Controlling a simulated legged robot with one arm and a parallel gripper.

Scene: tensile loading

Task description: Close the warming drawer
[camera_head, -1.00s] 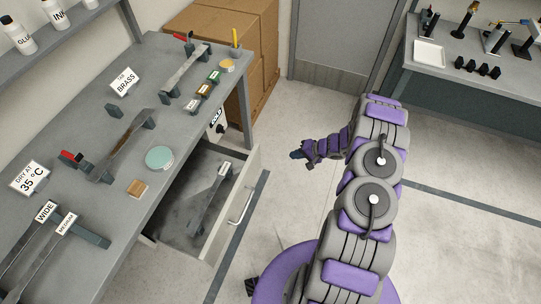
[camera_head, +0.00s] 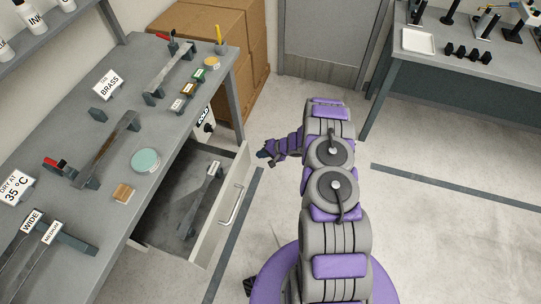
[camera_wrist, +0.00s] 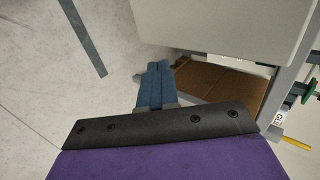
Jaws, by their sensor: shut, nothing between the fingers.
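The warming drawer (camera_head: 236,172) stands open under the left bench, its pale front pulled out towards the aisle. A bar handle (camera_head: 231,204) is on its outer face. Inside lies a dark strip on small supports with a white label (camera_head: 214,168). My gripper (camera_head: 264,154) is small and partly blurred, just beyond the far front corner of the drawer and apart from it in the picture. In the wrist view my gripper (camera_wrist: 159,66) is shut and empty, with a pale panel (camera_wrist: 225,22), seemingly the drawer front, close above and right of the fingers.
The bench (camera_head: 138,206) carries strips on supports, labels, a teal disc (camera_head: 145,160) and a wooden block (camera_head: 123,193). Cardboard boxes (camera_head: 250,75) stand behind it. Another table (camera_head: 475,75) is at the right. Open floor (camera_head: 415,215) lies right of my arm.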

